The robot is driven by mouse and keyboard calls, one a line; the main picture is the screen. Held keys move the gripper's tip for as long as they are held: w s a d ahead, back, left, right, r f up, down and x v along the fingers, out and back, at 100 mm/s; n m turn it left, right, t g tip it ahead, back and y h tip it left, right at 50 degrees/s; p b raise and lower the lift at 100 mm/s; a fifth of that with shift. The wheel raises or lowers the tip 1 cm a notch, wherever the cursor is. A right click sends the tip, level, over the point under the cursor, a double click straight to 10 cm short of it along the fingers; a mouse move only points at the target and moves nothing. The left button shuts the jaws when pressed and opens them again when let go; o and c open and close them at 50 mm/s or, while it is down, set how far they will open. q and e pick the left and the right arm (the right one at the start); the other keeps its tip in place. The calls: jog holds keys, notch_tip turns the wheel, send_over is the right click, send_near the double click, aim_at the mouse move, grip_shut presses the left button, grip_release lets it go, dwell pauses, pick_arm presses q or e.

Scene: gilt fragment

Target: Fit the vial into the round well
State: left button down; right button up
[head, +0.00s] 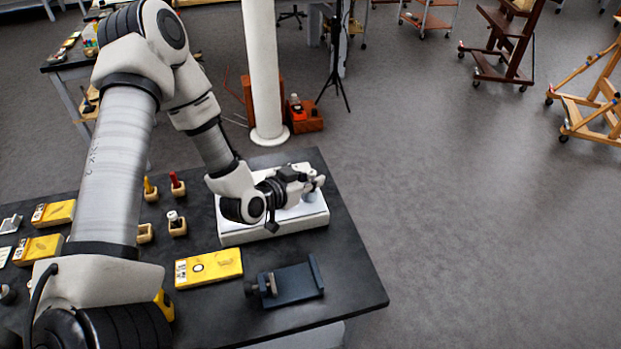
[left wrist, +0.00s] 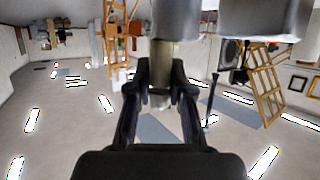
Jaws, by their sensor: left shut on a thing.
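My left gripper (head: 312,183) is over the right part of a white slab (head: 270,232) on the dark table. In the left wrist view its two fingers (left wrist: 160,78) are closed on a narrow, olive-tinted piece (left wrist: 160,62), which I take for the vial. A pale bit shows at the fingertips in the head view, too small to make out. Large grey cylindrical shapes fill the top of the wrist view; I cannot tell what they are. No round well shows clearly; the gripper and forearm hide part of the slab's top. My right gripper is not in view.
A yellow box (head: 209,268) with a ring mark and a dark blue stand (head: 292,284) lie in front of the slab. Small wooden holders (head: 177,227) stand left of it, one with a white-topped item. A white post (head: 265,75) rises behind the table.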

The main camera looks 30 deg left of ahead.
pick_arm(q)
jog(key=c, duration=1.3)
grip_release()
jog(key=shift+w+a+f, duration=0.15)
jog(key=shift+a+f, duration=0.1)
jog(key=shift+f, duration=0.15)
jog(key=shift+o, duration=1.2)
jog(key=shift+w+a+f, duration=0.2)
jog(key=shift+w+f, duration=0.05)
jog(key=shift+w, duration=0.05)
jog(key=shift+w+a, duration=0.1)
jog(key=shift+w, duration=0.1)
jog(key=shift+s+r, duration=0.35)
jog(key=shift+s, duration=0.2)
jog(key=p+v, duration=0.1)
jog(key=v, duration=0.4)
jog(key=shift+s+a+r, duration=0.15)
jog(key=shift+s+r, duration=0.1)
jog(key=p+v, duration=0.5)
jog(key=p, duration=0.1)
jog(key=shift+s, duration=0.35)
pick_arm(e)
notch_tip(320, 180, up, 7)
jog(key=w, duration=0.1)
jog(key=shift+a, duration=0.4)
